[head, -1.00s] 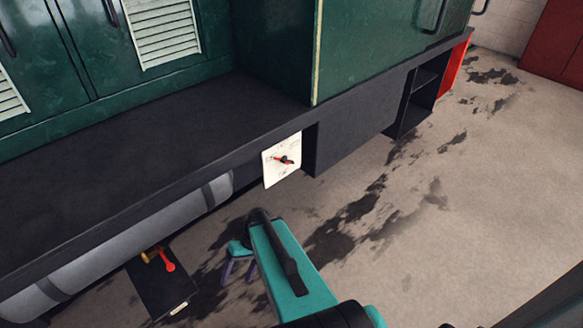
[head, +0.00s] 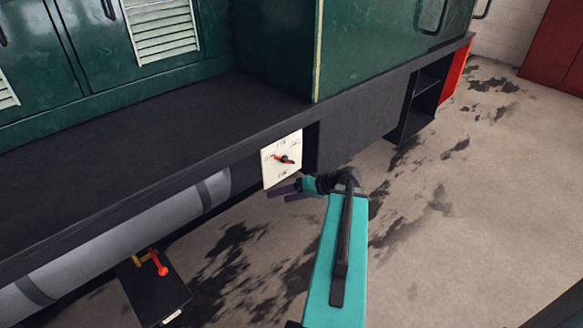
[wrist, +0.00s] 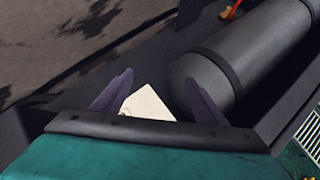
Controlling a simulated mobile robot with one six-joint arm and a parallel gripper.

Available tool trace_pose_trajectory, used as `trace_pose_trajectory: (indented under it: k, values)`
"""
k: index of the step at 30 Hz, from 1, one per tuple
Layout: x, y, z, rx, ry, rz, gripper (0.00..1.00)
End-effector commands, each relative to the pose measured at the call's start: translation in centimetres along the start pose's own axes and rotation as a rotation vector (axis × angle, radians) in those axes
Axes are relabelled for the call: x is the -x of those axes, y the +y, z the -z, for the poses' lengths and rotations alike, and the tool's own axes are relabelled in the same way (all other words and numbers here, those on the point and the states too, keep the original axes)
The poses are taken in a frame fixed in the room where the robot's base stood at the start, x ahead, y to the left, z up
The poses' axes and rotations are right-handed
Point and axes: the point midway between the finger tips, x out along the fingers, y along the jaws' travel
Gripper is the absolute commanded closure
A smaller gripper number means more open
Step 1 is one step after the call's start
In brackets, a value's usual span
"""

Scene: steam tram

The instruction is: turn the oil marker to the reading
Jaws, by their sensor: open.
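The oil marker (head: 285,159) is a small pointer, red with a dark middle, on a white square dial plate (head: 268,174) with markings around it. The plate is on the side of the green tram, below the black ledge. My gripper (head: 283,191) is just below and in front of the plate, apart from the marker as far as I can tell. In the wrist view my gripper (wrist: 150,95) has its two purple fingers spread. A corner of the white plate (wrist: 148,103) shows between them; the marker is hidden there.
A grey cylindrical tank (head: 130,240) with dark bands runs under the ledge (head: 130,160), left of the plate. A black box (head: 150,290) with a red-knobbed lever (head: 158,262) is below it. Black open steps (head: 418,100) stand to the right. The stained floor (head: 450,220) is clear at right.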

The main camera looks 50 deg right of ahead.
Motion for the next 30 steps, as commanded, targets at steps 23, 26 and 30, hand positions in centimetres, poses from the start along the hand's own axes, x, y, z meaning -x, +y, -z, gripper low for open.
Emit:
trace_pose_trajectory:
  k: [23,26,30]
  values:
    - [15.6,2.7,7.2,0.166,0.373,-0.011,0.34]
    - [15.6,2.7,7.2,0.165,0.373,-0.011,0.34]
    - [15.5,2.8,7.2,0.165,0.372,-0.011,0.34]
